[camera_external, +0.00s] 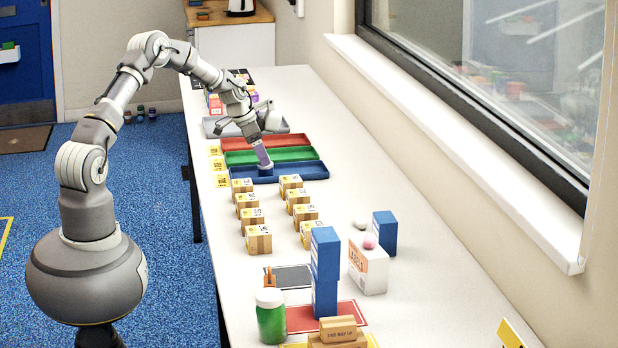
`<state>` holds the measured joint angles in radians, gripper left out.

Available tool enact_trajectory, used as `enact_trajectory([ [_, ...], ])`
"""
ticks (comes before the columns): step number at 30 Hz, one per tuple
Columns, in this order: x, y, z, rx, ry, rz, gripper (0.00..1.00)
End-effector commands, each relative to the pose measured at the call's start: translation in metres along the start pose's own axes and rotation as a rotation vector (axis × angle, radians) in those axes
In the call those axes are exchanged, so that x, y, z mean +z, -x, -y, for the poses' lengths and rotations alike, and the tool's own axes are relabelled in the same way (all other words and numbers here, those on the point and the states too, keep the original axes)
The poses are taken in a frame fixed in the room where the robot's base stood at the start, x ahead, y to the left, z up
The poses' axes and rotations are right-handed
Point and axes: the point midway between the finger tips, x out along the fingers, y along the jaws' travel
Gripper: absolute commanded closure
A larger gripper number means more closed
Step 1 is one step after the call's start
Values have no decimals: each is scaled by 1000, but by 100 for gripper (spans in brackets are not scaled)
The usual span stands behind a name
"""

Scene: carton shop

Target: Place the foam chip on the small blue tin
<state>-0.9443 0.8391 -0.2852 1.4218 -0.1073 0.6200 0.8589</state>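The finger gap is too small to make out.
A green tray (290,154) and a red tray (280,141) lie behind the blue one. Several small cartons (258,239) stand in two rows in front. Nearer are tall blue boxes (325,255), a white labels box (368,270) and a green jar (271,318).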

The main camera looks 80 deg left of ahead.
Motion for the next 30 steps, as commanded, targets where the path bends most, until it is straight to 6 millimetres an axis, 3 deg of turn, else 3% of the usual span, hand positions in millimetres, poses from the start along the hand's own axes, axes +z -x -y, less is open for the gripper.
enact_trajectory([
  [8, -1, 7, 0, -1, 0, -1, 30],
  [21, -2, 100, 0, -2, 1, -1, 30],
  [25, -2, 116, 0, -1, 0, 0, 30],
  [30, -1, 122, 0, 0, 0, 0, 30],
])
